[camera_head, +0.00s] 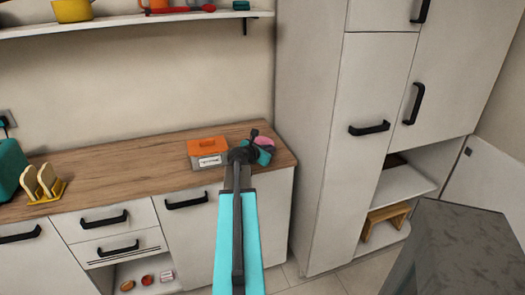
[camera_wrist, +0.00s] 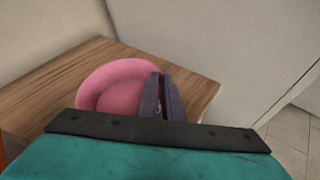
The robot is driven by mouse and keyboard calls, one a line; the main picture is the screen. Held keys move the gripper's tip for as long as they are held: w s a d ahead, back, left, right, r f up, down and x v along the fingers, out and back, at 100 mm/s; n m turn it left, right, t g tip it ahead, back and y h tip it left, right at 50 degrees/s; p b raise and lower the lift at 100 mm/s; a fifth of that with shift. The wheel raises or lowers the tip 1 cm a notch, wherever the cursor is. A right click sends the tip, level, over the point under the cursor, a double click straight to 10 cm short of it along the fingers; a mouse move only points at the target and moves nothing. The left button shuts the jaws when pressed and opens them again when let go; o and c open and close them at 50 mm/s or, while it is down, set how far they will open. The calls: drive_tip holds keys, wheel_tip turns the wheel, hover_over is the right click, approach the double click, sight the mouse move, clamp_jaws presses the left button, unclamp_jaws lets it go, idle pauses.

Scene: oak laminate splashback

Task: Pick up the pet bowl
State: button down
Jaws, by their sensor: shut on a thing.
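The pink pet bowl (camera_wrist: 108,84) is near the counter's right end in the wrist view, its hollow showing. My gripper (camera_wrist: 165,98) is shut on the bowl's right side in that view. In the head view the bowl (camera_head: 265,142) is a small pink patch beyond my gripper (camera_head: 256,138), mostly hidden by my wrist. I cannot tell whether the bowl touches the counter or is just above it.
The wooden counter (camera_head: 120,165) ends just right of the bowl, beside a tall white cabinet (camera_head: 305,130). An orange-topped box (camera_head: 208,147) stands close to the left of my wrist. A toast rack (camera_head: 45,185) is at the far left. The counter's middle is clear.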

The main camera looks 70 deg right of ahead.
drive_tip(key=shift+r, duration=1.65)
drive_tip(key=s+a+b, duration=0.3)
drive_tip(key=a+b, duration=0.4)
drive_tip(key=a, duration=0.3)
drive_tip(key=shift+s+r, duration=0.15)
drive_tip(key=shift+r, duration=0.2)
drive_tip(key=b, duration=0.5)
drive_tip(key=shift+s+a+r, duration=0.1)
drive_tip(key=shift+a, duration=0.15)
drive_tip(key=a+b, duration=0.1)
drive_tip(key=b, duration=0.4)
drive_tip(key=shift+s+b, duration=0.15)
drive_tip(key=shift+b, duration=0.15)
drive_tip(key=a+b, duration=0.1)
drive_tip(key=b, duration=0.3)
drive_tip(key=shift+s+a+r+b, duration=0.1)
drive_tip(key=shift+s+b, duration=0.05)
drive_tip(key=shift+b, duration=0.25)
